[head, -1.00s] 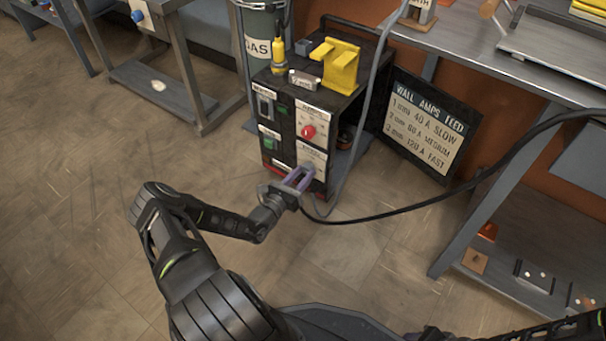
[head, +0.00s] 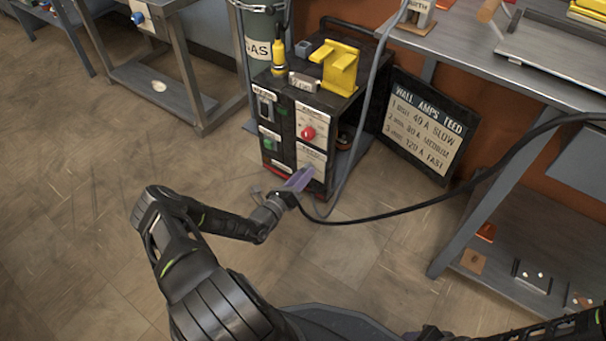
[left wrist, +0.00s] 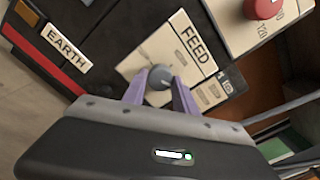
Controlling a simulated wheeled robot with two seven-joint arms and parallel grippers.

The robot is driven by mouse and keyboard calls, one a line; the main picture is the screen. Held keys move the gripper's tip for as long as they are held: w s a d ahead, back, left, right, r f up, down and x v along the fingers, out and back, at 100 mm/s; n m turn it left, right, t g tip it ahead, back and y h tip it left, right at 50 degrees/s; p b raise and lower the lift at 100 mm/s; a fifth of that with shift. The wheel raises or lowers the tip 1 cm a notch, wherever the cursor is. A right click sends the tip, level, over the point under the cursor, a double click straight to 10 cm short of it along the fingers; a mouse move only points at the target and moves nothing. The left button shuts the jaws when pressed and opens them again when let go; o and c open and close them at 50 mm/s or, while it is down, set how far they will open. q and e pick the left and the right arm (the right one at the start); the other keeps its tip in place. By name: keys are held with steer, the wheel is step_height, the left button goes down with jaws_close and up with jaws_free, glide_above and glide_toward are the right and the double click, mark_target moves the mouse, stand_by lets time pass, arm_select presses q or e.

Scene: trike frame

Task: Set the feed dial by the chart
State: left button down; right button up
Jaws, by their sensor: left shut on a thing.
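The grey feed dial (left wrist: 160,77) sits on the white plate marked FEED (left wrist: 188,48) on the front of the black machine (head: 297,136). My left gripper (left wrist: 161,90) is shut on it, one purple finger on each side. The left gripper (head: 299,180) also shows at the lower front of the machine in the head view, hiding the dial there. The dial's pointer setting cannot be made out. The chart (head: 426,125) lists wall, amps and feed: 1 mm 40 A slow, 2 mm 80 A medium, 3 mm 120 A fast. My right gripper is out of view.
A red knob (head: 308,133) sits above the feed plate. A small label (head: 304,82), perhaps 2 mm, lies by the yellow part (head: 336,66) on top. A black cable (head: 420,205) and a grey hose run close by. A bench (head: 480,65) stands at right; floor is clear at left.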

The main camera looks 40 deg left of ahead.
arm_select(q)
steer(key=n, duration=1.2)
steer(key=shift+n, duration=0.3)
steer(key=c, duration=1)
jaws_free()
steer(key=shift+o, duration=0.2)
steer(key=s+p, duration=0.2)
steer(key=s, duration=0.6)
steer(key=shift+d, duration=0.15)
